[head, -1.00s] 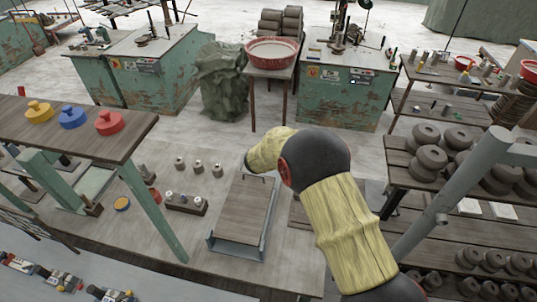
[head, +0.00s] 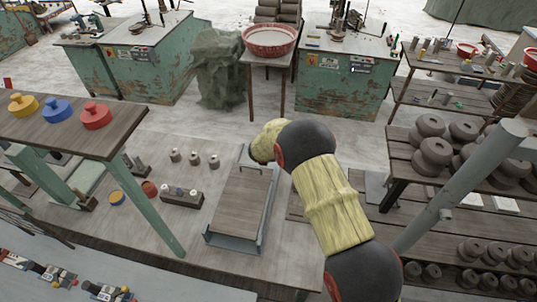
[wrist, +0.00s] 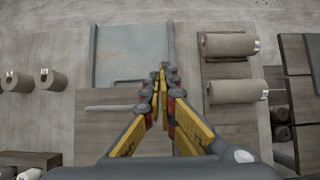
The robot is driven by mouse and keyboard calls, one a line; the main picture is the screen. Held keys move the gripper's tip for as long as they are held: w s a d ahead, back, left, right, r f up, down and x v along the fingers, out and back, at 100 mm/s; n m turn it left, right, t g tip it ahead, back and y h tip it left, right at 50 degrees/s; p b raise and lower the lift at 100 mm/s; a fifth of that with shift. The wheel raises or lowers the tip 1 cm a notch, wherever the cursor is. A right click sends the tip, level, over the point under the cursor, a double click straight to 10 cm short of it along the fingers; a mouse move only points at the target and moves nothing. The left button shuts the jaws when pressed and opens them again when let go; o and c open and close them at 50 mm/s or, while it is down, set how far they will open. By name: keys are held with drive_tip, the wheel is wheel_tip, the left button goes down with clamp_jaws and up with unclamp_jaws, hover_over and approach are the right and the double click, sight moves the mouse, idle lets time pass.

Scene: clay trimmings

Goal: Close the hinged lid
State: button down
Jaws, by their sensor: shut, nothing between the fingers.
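A flat wooden panel (head: 240,200) with a thin handle at its far end lies in a grey metal frame (head: 232,243) on the bench; it appears to be the lid. In the wrist view the wooden panel (wrist: 110,130) is at lower left, with a pale bar along its edge, and a grey metal surface (wrist: 135,50) shows beyond it. Whether the lid is tilted is hard to tell. My gripper (wrist: 163,72) is shut and empty, its fingertips over the grey surface's right side. In the head view my own arm hides the fingers at the panel's far end.
Small grey cylinders (head: 194,158) and a block with holes (head: 182,197) stand left of the panel. Clay rolls (wrist: 230,45) lie right of the gripper in the wrist view. A shelf with coloured lidded pots (head: 57,110) is at left; stacked clay pieces (head: 436,152) are at right.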

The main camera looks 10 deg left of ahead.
sight(270, 170)
drive_tip(key=f+b, duration=0.1)
drive_tip(key=f, duration=0.2)
drive_tip(key=w+f+b, duration=0.1)
drive_tip(key=f+b, duration=0.2)
drive_tip(key=f, duration=0.2)
drive_tip(key=shift+w+d+f, duration=0.1)
drive_tip(key=shift+w+f, duration=0.25)
drive_tip(key=shift+w, duration=0.05)
drive_tip(key=shift+s+d+f+b, duration=0.25)
drive_tip(key=shift+s+f+b, duration=0.35)
drive_tip(key=shift+f+b, duration=0.15)
drive_tip(key=shift+w+a+r, duration=0.1)
drive_tip(key=shift+r, duration=0.3)
wheel_tip(270, 170, up, 15)
drive_tip(key=w+p, duration=0.1)
drive_tip(key=p, duration=0.2)
drive_tip(key=shift+a+r, duration=0.15)
drive_tip(key=shift+r, duration=0.05)
